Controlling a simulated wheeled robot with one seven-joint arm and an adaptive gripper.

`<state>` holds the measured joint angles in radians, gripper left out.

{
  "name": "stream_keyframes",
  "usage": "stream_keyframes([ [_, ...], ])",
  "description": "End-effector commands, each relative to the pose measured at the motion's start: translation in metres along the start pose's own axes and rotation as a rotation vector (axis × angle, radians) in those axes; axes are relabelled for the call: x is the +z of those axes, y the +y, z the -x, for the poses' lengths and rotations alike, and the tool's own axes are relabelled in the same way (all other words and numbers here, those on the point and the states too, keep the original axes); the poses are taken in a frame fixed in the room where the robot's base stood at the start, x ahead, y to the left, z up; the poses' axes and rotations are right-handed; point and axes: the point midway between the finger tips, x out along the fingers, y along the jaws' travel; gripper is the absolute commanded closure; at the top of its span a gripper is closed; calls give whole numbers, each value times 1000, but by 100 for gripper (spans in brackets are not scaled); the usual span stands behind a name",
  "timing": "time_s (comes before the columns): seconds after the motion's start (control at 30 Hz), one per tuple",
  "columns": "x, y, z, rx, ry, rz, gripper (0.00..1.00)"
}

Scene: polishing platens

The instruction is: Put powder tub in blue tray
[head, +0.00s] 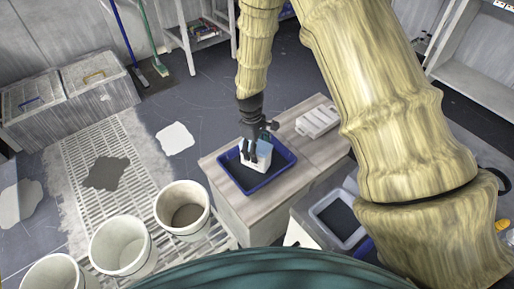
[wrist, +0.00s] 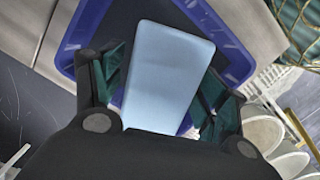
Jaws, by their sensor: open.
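The powder tub (head: 262,156), a white and pale blue box-like container, is in the blue tray (head: 284,158) on a wooden-topped cabinet. My gripper (head: 254,152) is directly over the tub, with its fingers reaching down beside it. In the wrist view the tub (wrist: 168,76) lies between the two open fingers of my gripper (wrist: 160,100), with the dark tray floor and blue rim (wrist: 68,50) around it. Gaps show between the fingers and the tub's sides. The tub's underside is hidden, so I cannot tell if it rests flat on the tray floor.
A pale grey case (head: 317,121) lies on the cabinet top (head: 290,140) behind the tray. Three white buckets, one of them (head: 183,208) nearest the cabinet, stand at the left. A grey bin (head: 338,218) is to the right. Open floor lies behind the cabinet.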

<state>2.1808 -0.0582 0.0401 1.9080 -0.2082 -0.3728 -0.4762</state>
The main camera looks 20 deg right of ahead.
Motion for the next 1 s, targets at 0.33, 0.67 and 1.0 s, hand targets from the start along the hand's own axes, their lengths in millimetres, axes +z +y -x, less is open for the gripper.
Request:
stream_keyframes([
  [0.33,-1,1,33,2,3,0,26],
  [0.67,0,0,90,1,2,0,26],
  [1.0,0,0,121,-1,0,0,26],
])
